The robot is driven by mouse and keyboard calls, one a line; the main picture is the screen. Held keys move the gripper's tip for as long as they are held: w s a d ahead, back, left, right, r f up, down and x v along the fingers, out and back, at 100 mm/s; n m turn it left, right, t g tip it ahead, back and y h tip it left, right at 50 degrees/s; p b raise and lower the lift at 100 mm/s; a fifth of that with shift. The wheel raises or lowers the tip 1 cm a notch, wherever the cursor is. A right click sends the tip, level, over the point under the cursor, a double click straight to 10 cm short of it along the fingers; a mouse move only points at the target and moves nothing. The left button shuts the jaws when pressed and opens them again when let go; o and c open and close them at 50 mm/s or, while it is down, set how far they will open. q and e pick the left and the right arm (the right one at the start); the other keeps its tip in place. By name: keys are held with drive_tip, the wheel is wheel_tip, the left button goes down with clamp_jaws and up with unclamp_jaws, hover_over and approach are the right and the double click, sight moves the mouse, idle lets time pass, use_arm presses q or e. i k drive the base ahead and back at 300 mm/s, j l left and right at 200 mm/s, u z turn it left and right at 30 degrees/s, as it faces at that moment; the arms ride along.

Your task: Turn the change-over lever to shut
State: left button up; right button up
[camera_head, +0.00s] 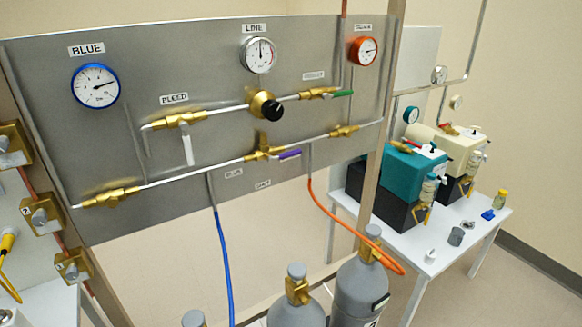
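The change-over valve looks to be the brass valve (262,153) on the lower pipe of the grey panel. Its purple lever (290,154) points right, along the pipe and a little upward. A small label reading BLUE (233,173) sits below left of the valve. Another small label, which seems to read SHUT (262,185), sits straight below it. The lever points at neither of these labels. Neither of my grippers is in view.
The grey panel (60,140) also bears a white BLEED lever (187,150) pointing down, a black knob (272,110), a green lever (342,93) and gauges. A blue hose (222,260) and an orange hose (335,222) hang below. Grey cylinders (358,290) stand in front.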

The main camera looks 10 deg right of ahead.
sight(285, 156)
drive_tip(key=z, duration=0.2)
drive_tip(key=u, duration=0.4)
drive_tip(key=l+u, duration=0.2)
drive_tip(key=u, duration=0.3)
drive_tip(key=i+l+u, duration=0.1)
drive_tip(key=l+u, duration=0.15)
drive_tip(key=u, duration=0.25)
drive_tip(key=l+u, duration=0.2)
drive_tip(key=u, duration=0.25)
drive_tip(key=l+u, duration=0.2)
drive_tip(key=u, duration=0.3)
drive_tip(key=k, duration=0.05)
